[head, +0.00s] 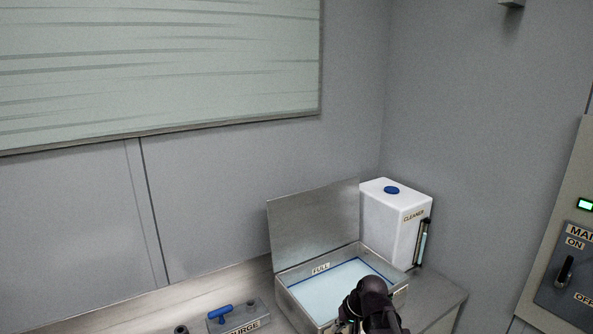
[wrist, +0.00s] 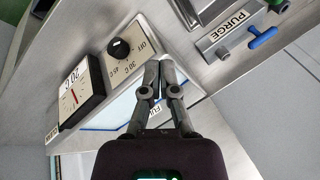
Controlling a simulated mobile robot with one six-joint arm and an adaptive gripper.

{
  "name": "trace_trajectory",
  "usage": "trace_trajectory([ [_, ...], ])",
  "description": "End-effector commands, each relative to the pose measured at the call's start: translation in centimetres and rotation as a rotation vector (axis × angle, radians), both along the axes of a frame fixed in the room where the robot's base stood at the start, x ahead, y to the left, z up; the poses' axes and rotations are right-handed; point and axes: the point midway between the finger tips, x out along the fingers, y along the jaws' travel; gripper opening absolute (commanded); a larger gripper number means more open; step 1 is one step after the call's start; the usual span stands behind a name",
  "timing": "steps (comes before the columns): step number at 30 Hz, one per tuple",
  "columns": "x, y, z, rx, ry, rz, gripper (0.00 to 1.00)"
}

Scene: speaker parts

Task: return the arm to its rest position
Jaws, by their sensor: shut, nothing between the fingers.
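My gripper (wrist: 160,68) is shut and empty in the wrist view, its two fingers together at the tips. It is above a metal unit with a dial and a gauge; I cannot tell the exact height. In the head view my dark arm (head: 372,303) shows at the bottom, in front of the open metal tank (head: 294,303). The fingertips are not clear there.
The tank's lid (head: 315,222) stands open. A white cleaner container (head: 388,225) stands behind. A blue purge handle (head: 220,311) is left of the tank; it also shows in the wrist view (wrist: 263,38). A dial (wrist: 119,49) and gauge (wrist: 80,90) are close to the fingers.

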Motion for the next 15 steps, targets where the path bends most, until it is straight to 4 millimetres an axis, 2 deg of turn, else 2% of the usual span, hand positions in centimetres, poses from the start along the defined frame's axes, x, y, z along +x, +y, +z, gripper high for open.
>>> trace_trajectory([
  [1,-2.0,-0.7,-0.5,-0.059,0.031,0.010,0.00],
  [6,-6.2,-3.3,-1.5,-0.242,0.126,0.023,0.00],
  [10,-8.2,-4.7,-1.7,-0.336,0.174,0.022,0.00],
  [15,-9.2,-5.5,-1.7,-0.387,0.200,0.019,0.00],
])
